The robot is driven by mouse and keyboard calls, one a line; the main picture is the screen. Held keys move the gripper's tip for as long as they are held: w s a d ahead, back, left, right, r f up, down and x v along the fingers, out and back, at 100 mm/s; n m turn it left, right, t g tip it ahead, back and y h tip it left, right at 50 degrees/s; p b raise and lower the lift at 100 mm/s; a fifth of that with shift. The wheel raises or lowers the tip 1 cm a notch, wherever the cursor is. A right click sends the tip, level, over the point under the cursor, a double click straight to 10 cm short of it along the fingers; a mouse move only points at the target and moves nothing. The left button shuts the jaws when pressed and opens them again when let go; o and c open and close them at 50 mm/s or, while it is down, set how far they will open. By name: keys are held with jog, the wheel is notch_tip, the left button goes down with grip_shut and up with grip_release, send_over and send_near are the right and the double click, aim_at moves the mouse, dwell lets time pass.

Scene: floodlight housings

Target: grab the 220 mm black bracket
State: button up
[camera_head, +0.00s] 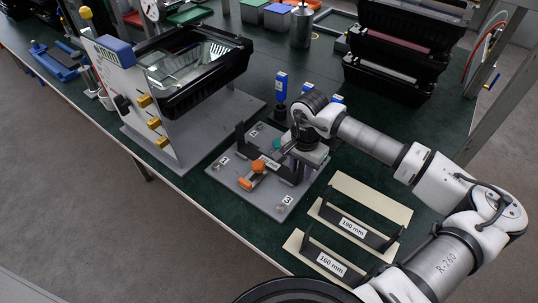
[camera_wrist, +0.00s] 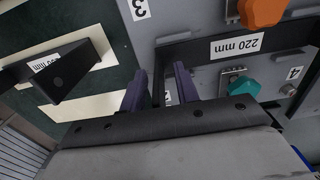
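The 220 mm black bracket (camera_head: 288,172) lies on the grey fixture plate (camera_head: 237,178), with a white "220 mm" label on its bar. It also shows in the wrist view (camera_wrist: 200,50). An orange clamp (camera_head: 258,166) is at the bar, and a teal knob (camera_wrist: 240,88) is beside it. My gripper (camera_wrist: 160,90) is at the bracket's end by the plate. Its dark fingers stand apart, and a black end part of the bracket shows between them. A gap to the finger is visible.
Black brackets labelled 190 mm (camera_head: 353,229) and 160 mm (camera_head: 331,265) stand on cream strips at the right front. A housing on a grey stand (camera_head: 205,75) rises behind left. Blue-topped tools (camera_head: 281,87) stand behind the plate.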

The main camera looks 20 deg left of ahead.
grip_shut()
jog(key=shift+r, duration=0.15)
dwell(0.4)
